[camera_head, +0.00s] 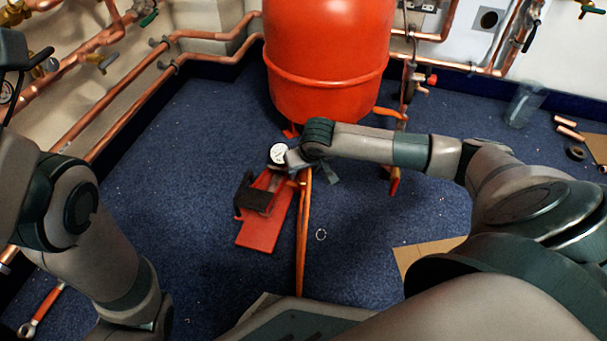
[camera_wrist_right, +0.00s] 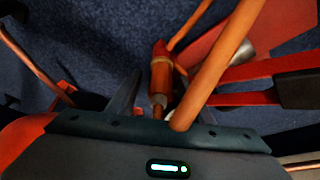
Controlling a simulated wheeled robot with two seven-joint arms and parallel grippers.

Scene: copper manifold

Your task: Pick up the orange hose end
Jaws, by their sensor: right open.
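The orange hose (camera_head: 302,235) runs from under my right gripper (camera_head: 310,168) down the carpet in the head view. In the right wrist view, a thick orange length (camera_wrist_right: 222,65) crosses close in front of the camera. Beside it is an orange end piece with a metal tip (camera_wrist_right: 161,78), close to the open jaws. One dark finger shows left of this piece; the other is mostly hidden. I cannot tell whether the fingers touch it. My left arm comes in from the left; a dark part at the left edge may be its gripper (camera_head: 10,60), with unclear jaws.
A red foot pump (camera_head: 262,232) with a black pedal and a white gauge (camera_head: 278,153) lies left of the hose. A large red tank (camera_head: 328,65) stands behind. Copper pipes (camera_head: 110,115) line the left wall.

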